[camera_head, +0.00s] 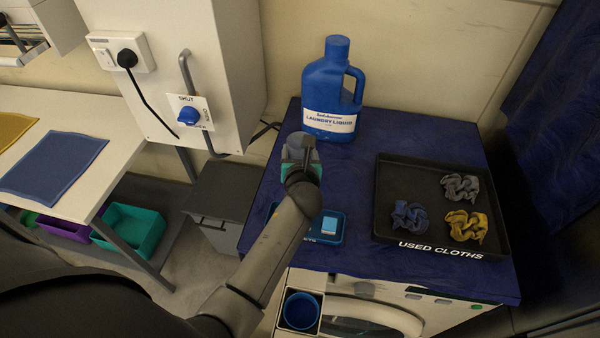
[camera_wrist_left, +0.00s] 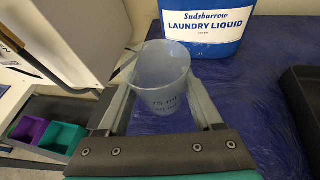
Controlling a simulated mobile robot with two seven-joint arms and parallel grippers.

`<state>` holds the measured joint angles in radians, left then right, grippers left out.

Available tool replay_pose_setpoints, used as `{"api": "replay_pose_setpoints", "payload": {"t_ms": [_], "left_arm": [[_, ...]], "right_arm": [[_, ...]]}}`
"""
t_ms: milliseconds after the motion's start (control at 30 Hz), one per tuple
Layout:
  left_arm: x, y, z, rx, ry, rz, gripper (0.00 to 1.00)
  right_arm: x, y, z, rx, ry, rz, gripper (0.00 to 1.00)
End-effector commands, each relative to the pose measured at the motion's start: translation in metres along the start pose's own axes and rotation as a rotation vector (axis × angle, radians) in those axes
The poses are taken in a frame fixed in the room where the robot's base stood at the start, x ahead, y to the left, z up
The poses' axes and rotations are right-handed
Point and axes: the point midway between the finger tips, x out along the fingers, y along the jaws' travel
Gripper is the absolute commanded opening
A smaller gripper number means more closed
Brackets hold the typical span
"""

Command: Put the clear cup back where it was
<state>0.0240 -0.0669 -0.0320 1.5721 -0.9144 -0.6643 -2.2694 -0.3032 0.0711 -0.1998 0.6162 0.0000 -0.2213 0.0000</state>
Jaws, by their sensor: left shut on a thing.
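The clear cup (camera_wrist_left: 163,78) is a translucent measuring cup with dark volume marks. In the left wrist view it sits upright between the two fingers of my left gripper (camera_wrist_left: 165,112), which is shut on it. In the head view my left gripper (camera_head: 300,150) is over the blue-covered top, in front of the laundry liquid bottle (camera_head: 330,88), and mostly hides the cup. The bottle also shows in the left wrist view (camera_wrist_left: 208,22), just beyond the cup. I cannot tell whether the cup touches the surface. My right gripper is not in view.
A black tray (camera_head: 388,222) marked USED CLOTHS holds crumpled cloths at the right. A small blue tray (camera_head: 333,236) with a blue-and-white item is partly behind my arm. A wall cabinet (camera_head: 225,60) stands at the left. Blue surface (camera_head: 385,130) is bare between bottle and black tray.

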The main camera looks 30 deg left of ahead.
Motion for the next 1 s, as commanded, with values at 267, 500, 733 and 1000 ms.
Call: {"api": "replay_pose_setpoints", "payload": {"t_ms": [267,500,733,1000], "left_arm": [[0.008,-0.002,-0.018,-0.002,-0.001,0.000,0.12],[0.021,-0.005,-0.049,-0.002,0.000,-0.001,0.12],[0.022,-0.004,-0.049,-0.002,-0.003,-0.001,0.12],[0.023,-0.005,-0.054,-0.001,-0.002,-0.001,0.72]], "right_arm": [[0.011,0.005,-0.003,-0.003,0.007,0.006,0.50],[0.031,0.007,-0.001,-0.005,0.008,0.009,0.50],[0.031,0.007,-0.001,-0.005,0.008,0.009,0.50],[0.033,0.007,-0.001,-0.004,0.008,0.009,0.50]]}}
